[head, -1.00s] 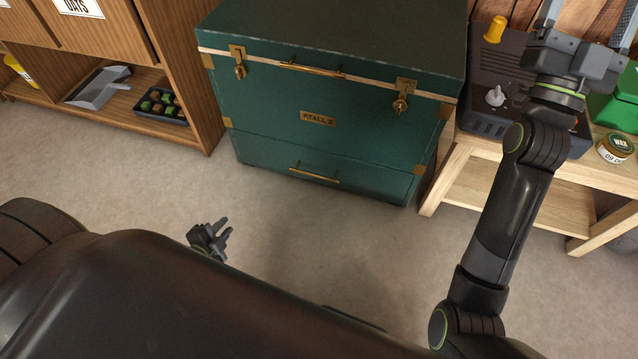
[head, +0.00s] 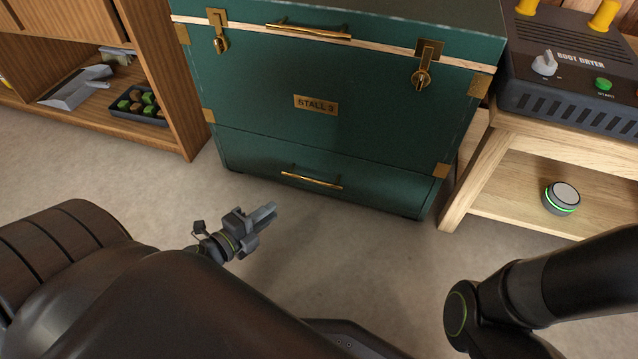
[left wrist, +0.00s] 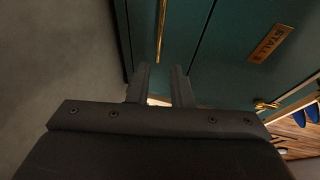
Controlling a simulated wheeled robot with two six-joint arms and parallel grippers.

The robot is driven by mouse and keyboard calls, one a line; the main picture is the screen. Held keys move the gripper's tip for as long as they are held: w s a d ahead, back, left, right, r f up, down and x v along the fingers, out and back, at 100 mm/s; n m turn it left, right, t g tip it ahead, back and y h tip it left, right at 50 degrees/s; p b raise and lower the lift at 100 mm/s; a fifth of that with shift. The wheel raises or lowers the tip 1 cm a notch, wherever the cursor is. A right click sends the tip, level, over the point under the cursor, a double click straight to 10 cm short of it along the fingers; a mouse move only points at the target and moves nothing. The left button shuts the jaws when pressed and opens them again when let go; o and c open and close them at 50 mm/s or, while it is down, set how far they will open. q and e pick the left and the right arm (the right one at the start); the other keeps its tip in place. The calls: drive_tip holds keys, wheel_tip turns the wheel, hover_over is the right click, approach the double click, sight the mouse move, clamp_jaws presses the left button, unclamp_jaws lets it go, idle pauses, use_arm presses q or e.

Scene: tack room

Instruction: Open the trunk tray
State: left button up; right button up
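The green trunk (head: 345,95) stands ahead with its lid closed. Its lower drawer-like tray (head: 260,163) is shut flush with the front and has a brass bar handle (head: 311,180). My left gripper (head: 266,223) is in front of and below the tray, apart from the handle. In the left wrist view its two fingers (left wrist: 161,84) stand apart and empty, pointing toward the trunk front, with the brass handle (left wrist: 161,32) beyond them. My right arm leaves the head view at the right edge, so its gripper is hidden.
Brass latches (head: 422,78) and a name plate (head: 316,105) sit on the trunk's upper front. A wooden shelf unit (head: 165,85) stands left. A wooden bench (head: 478,165) with a boot dryer (head: 570,75) stands right. The floor before the trunk is clear.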

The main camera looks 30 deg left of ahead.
sight(314, 181)
use_arm(q)
drive_tip(key=x, duration=1.7)
drive_tip(key=shift+a, duration=0.1)
clamp_jaws()
